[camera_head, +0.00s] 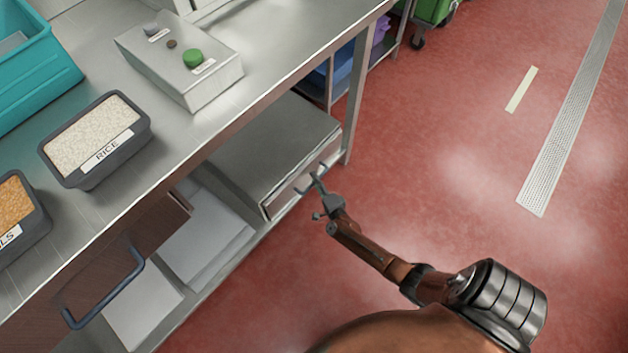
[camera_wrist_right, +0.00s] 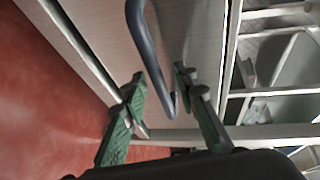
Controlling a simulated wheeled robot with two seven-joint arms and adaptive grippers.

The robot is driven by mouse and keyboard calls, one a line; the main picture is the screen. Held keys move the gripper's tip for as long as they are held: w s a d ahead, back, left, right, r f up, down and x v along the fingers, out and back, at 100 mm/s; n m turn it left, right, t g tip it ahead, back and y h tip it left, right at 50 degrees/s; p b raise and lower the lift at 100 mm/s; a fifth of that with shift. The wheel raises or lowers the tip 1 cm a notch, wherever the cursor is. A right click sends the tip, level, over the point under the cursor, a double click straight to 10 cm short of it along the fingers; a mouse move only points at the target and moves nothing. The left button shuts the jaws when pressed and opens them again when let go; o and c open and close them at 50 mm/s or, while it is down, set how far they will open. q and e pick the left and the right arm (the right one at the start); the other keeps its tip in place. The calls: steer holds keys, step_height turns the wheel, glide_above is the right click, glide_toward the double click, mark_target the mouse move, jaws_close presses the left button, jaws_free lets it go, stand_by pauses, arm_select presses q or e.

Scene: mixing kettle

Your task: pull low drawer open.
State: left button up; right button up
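The low drawer (camera_head: 292,192) is under the metal table, with a grey metal top and a pale front. Its front fills the upper middle of the right wrist view (camera_wrist_right: 190,40). Its dark bar handle (camera_wrist_right: 146,40) runs down that view, its lower end between my right gripper's fingers. My right gripper (camera_head: 316,195) is at the drawer front, also seen in the wrist view (camera_wrist_right: 160,76). Its green-grey fingers are apart, one on each side of the handle, with visible gaps; I see no firm grip. My left gripper is not in view.
A wooden-front drawer (camera_head: 130,265) with a blue-grey handle (camera_head: 105,290) is at the left. The table top holds a rice bin (camera_head: 95,140), a control box (camera_head: 185,65) and a teal crate (camera_head: 35,70). The red floor (camera_head: 440,150) right of the table is clear.

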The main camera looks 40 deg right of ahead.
steer(key=shift+c, duration=0.3)
jaws_close()
stand_by(0.5)
